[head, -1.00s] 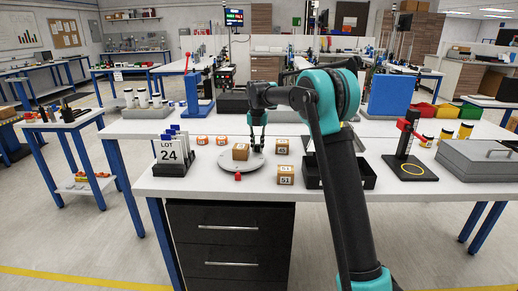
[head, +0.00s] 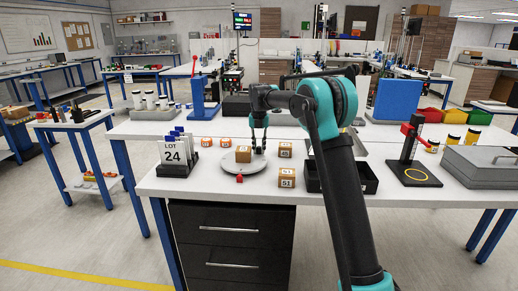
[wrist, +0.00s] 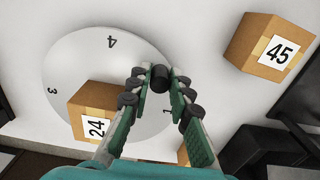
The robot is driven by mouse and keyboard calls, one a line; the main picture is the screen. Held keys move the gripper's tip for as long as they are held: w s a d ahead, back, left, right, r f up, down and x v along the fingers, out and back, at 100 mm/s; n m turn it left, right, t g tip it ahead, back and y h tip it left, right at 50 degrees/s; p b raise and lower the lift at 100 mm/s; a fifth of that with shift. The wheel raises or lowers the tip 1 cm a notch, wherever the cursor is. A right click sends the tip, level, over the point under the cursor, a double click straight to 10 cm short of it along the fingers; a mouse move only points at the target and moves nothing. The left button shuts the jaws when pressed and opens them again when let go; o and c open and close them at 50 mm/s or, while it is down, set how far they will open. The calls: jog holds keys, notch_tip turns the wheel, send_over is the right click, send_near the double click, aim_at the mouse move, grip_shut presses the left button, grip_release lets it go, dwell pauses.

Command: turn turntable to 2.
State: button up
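The turntable (head: 229,167) is a round pale disc on the white table, with a red marker (head: 239,178) at its front edge. In the wrist view the disc (wrist: 75,60) shows the numbers 4, 3 and 1; a 2 is not visible. A brown box labelled 24 (wrist: 90,105) sits on the disc; it also shows in the head view (head: 243,154). My gripper (head: 259,151) is over the disc's right side. In the wrist view its fingertips (wrist: 158,80) close around a dark upright knob (wrist: 160,78) near the number 1.
A box labelled 45 (wrist: 270,47) stands right of the disc, with another box (head: 287,178) in front of it. A LOT 24 card holder (head: 174,155) stands at left. A black tray (head: 368,180) lies right, partly behind my arm.

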jog(key=o, duration=0.3)
jog(key=shift+o, duration=0.2)
notch_tip(320, 180, up, 12)
dwell(0.4)
